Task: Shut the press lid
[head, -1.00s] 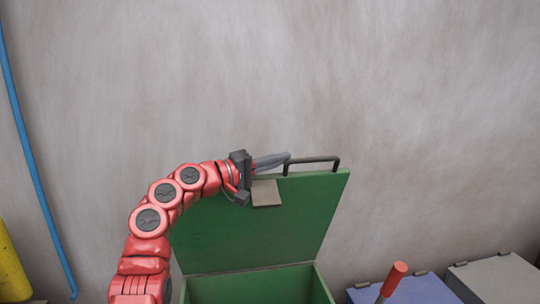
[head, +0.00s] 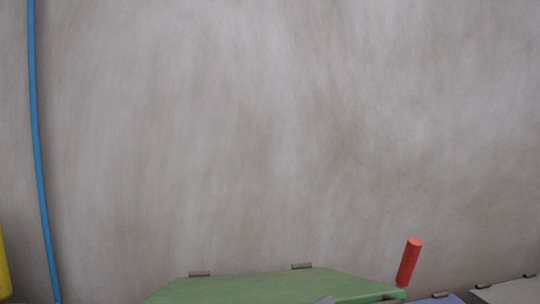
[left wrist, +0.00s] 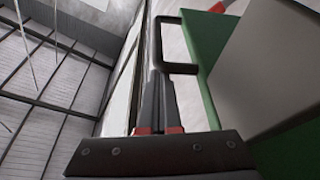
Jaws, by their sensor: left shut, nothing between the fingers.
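The green press lid (head: 265,285) lies low at the bottom edge of the head view, its top near level and its hinged back edge toward the wall. Its front is cut off, so I cannot tell whether it is fully down. In the left wrist view, the lid's green surface (left wrist: 203,38), its black bar handle (left wrist: 176,45) and a pale plate (left wrist: 265,60) show close up. My left gripper (left wrist: 158,78) is shut and empty, its fingertips beside the handle. Only a grey bit of it (head: 324,300) shows in the head view. My right gripper is not in view.
A red handle (head: 409,262) stands up right of the lid. Further right are a blue box top (head: 437,299) and a grey one (head: 508,290). A blue pipe (head: 40,160) runs down the wall at left, near a yellow cylinder (head: 4,270).

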